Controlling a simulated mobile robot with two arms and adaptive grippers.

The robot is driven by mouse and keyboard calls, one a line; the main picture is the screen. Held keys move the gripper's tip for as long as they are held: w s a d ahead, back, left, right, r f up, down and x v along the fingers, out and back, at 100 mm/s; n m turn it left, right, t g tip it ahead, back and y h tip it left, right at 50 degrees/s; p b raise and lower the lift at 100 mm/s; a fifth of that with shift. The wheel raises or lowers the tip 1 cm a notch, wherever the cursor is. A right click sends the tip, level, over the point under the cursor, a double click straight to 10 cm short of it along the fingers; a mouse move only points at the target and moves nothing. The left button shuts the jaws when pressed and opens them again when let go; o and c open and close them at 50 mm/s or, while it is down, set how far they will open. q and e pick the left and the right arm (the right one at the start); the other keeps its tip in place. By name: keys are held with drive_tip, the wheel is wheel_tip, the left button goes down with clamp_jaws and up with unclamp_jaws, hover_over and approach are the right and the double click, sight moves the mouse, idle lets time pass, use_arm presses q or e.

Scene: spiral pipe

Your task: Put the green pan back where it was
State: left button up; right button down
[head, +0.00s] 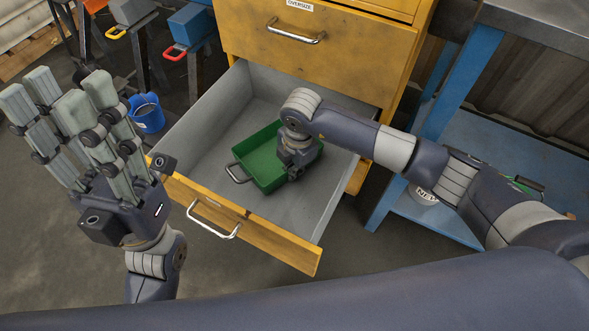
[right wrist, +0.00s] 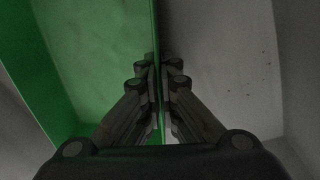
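The green pan (head: 255,158), a rectangular tray with a handle at its left end, lies in the open drawer (head: 215,112) of the yellow cabinet. My right gripper (head: 293,174) reaches down into the drawer at the pan's right side and hides part of it. In the right wrist view the fingers (right wrist: 158,110) are closed on both sides of the wall of the green pan (right wrist: 95,65). My left gripper (head: 57,95) is raised in front and left of the drawer, its fingers spread open and empty.
A closed drawer labelled OVERSIZE (head: 330,50) is above the open one. A blue shelf unit (head: 465,75) stands at the right, with a white bucket (head: 424,194) on its lower shelf. A blue bucket (head: 147,115) is on the floor left of the drawer.

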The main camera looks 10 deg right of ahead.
drive_tip(key=shift+f, duration=0.1)
drive_tip(key=c, duration=1.8)
unclamp_jaws()
